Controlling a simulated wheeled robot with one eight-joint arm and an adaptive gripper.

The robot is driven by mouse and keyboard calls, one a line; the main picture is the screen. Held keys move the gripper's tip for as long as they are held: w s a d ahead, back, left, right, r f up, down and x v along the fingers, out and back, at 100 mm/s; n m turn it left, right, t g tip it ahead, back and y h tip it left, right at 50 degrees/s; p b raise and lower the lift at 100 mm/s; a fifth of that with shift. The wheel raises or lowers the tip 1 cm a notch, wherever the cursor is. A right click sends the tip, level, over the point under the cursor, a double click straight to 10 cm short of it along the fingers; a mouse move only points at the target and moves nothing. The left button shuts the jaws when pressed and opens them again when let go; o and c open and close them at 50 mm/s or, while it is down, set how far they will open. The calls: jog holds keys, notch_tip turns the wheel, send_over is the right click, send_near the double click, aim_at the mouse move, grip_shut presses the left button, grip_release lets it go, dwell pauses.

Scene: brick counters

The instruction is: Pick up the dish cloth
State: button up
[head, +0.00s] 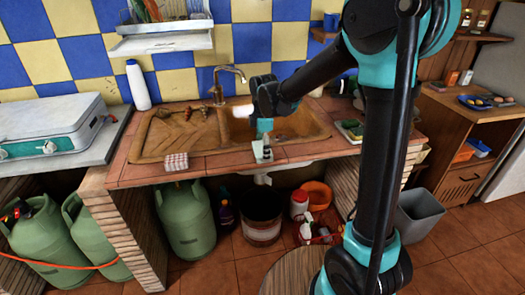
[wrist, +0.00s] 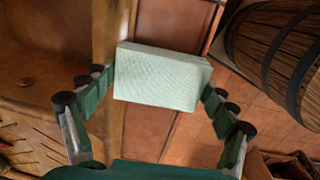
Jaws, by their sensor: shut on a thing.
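My gripper (head: 262,150) is above the front edge of the counter, by the sink, pointing down. In the wrist view its two fingers (wrist: 158,88) are closed on opposite sides of a pale mint, finely textured block (wrist: 160,76), which looks like a folded dish cloth. The block is held between the fingertips, with the counter edge and floor beneath it.
The basin (head: 298,122) and its tap (head: 228,75) are behind my gripper. A white bottle (head: 138,85) stands at the back left. A wooden barrel (wrist: 275,40) stands on the floor in front. Green gas cylinders (head: 186,218) and a bucket (head: 262,228) are under the counter.

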notch_tip(320, 180, up, 20)
dwell(0.6)
